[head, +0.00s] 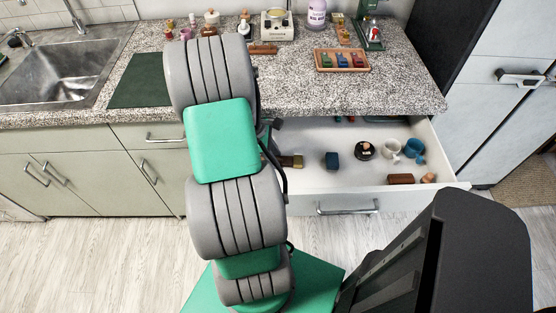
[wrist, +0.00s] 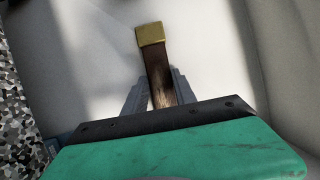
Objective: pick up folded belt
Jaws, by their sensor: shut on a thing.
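The folded belt (wrist: 157,68), a dark brown strip with a gold end, stands out between the fingers of my gripper (wrist: 158,92) in the wrist view. The two grey fingers are shut on its sides, and its gold end points away from the palm. In the head view the belt (head: 291,161) shows at the left of the open drawer, partly behind my arm. My arm hides the gripper there. I cannot tell whether the belt touches the drawer floor.
The open white drawer (head: 345,187) also holds a dark blue block (head: 332,160), a black round item (head: 364,150), a white mug (head: 391,149), a blue mug (head: 414,150) and a brown box (head: 400,179). The speckled counter (head: 330,95) overhangs its back.

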